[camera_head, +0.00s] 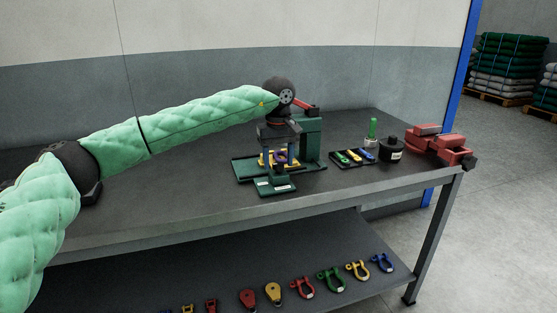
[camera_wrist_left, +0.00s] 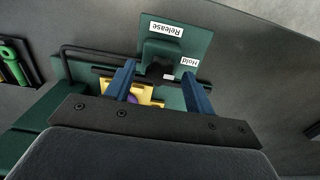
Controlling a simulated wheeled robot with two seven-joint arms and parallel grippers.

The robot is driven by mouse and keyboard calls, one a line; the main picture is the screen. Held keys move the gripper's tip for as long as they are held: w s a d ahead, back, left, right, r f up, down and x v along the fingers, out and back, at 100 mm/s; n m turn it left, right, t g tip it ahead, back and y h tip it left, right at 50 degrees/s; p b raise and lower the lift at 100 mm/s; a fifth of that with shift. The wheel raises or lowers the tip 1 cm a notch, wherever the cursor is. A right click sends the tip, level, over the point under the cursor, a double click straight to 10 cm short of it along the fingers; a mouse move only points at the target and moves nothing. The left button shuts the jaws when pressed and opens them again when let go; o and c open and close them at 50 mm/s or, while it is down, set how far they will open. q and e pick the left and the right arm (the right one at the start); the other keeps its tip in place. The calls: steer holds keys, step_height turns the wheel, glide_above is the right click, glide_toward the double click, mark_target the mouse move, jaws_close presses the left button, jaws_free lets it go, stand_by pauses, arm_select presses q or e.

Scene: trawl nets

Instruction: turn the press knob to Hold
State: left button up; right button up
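The dark green press (camera_head: 309,140) stands on the workbench with a red lever (camera_head: 304,105) on top. In the left wrist view, its front plate (camera_wrist_left: 192,42) carries a "Release" label and a "Hold" label beside a dark knob (camera_wrist_left: 158,71). A small white mark shows near the knob; which label it points to I cannot tell. My left gripper (camera_wrist_left: 160,72) points down at the press front, its two blue fingers apart on either side of the knob. Contact cannot be made out. A yellow part with a purple piece (camera_head: 280,157) sits in the press. My right gripper is not in view.
Right of the press are a tray (camera_head: 354,158) of coloured pieces, a green pin (camera_head: 373,129), a black cylinder (camera_head: 392,149) and a red vise (camera_head: 440,143). Several shackles and pulleys lie on the lower shelf (camera_head: 215,275). The bench's left part is clear.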

mark_target(278, 164)
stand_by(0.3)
arm_select(q)
step_height(278, 164, up, 8)
steer(key=shift+f, duration=0.15)
stand_by(0.3)
